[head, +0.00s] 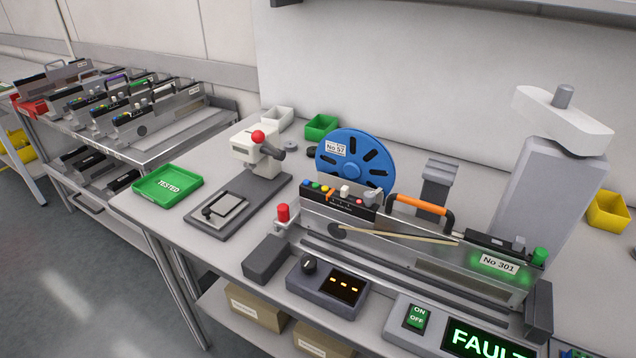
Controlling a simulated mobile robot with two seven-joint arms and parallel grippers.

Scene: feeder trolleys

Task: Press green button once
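A feeder labelled No 301 (499,264) lies along the bench in a test fixture. Its control panel at the left end carries a small green button (316,186) in a row with other coloured buttons. A larger green cap (540,256) stands at the feeder's right end, beside a green glow on the label. In front is a green ON/OFF switch (417,317) on a grey box. Beside it a display (487,341) reads FAULT in green, cut by the frame edge. Neither of my grippers shows.
A blue reel (354,160) marked No 57 stands behind the feeder, and a tall grey column (556,185) at right. A red-capped post (283,213) and a knob box (327,287) are near the front. A green TESTED tray (167,184) lies left. A trolley of feeders stands further left.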

